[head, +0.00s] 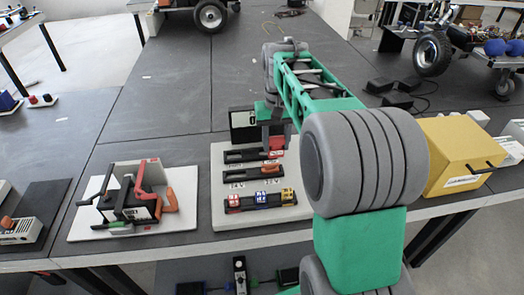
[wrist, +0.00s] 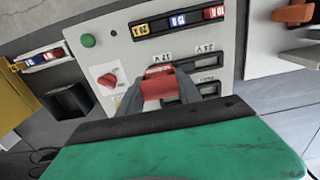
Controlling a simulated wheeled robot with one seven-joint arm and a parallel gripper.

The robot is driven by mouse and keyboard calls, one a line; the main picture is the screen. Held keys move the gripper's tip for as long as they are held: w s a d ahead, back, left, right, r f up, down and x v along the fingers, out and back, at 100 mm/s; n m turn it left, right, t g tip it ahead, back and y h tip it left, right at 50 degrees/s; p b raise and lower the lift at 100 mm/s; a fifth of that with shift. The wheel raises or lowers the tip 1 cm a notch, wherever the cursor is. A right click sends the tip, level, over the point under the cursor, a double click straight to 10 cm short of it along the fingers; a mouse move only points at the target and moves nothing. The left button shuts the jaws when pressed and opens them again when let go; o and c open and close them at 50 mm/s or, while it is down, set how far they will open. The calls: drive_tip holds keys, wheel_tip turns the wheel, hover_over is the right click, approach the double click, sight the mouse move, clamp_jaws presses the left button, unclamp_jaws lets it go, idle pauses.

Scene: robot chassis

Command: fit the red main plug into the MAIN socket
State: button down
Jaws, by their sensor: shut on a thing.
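My gripper (wrist: 157,98) is shut on a red plug (wrist: 159,83), which sits between the two grey fingers in the wrist view. In the head view my gripper (head: 276,135) is over the upper part of the pale socket board (head: 222,210), with the red plug (head: 277,146) just under it. The plug is at or close over the board's upper dark socket strip (head: 245,156); I cannot tell whether it touches or enters a socket. Two dark sockets show right of the plug in the wrist view, an upper one (wrist: 204,57) and a lower one (wrist: 209,88). Their labels are too small to read surely.
A strip with red, blue and yellow plugs (head: 261,200) lies along the board's front. The board has a red knob (wrist: 107,80) and a green button (wrist: 88,40). A yellow box (head: 455,155) stands right, and a white plate with orange levers (head: 140,190) stands left.

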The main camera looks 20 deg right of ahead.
drive_tip(key=w+f+p, duration=0.1)
drive_tip(key=w+f, duration=0.2)
drive_tip(key=w, duration=0.1)
drive_tip(key=w+d+f+p, duration=0.1)
drive_tip(key=w+f, duration=0.2)
drive_tip(key=w, duration=0.1)
drive_tip(key=w+d+f+p, duration=0.1)
drive_tip(key=w+f, duration=0.2)
drive_tip(key=w, duration=0.2)
drive_tip(key=shift+f, duration=0.3)
wheel_tip(320, 180, down, 3)
drive_tip(key=shift+r+p, duration=0.15)
drive_tip(key=shift+p, duration=0.35)
drive_tip(key=shift+f, duration=0.4)
drive_tip(key=c, duration=0.8)
unclamp_jaws()
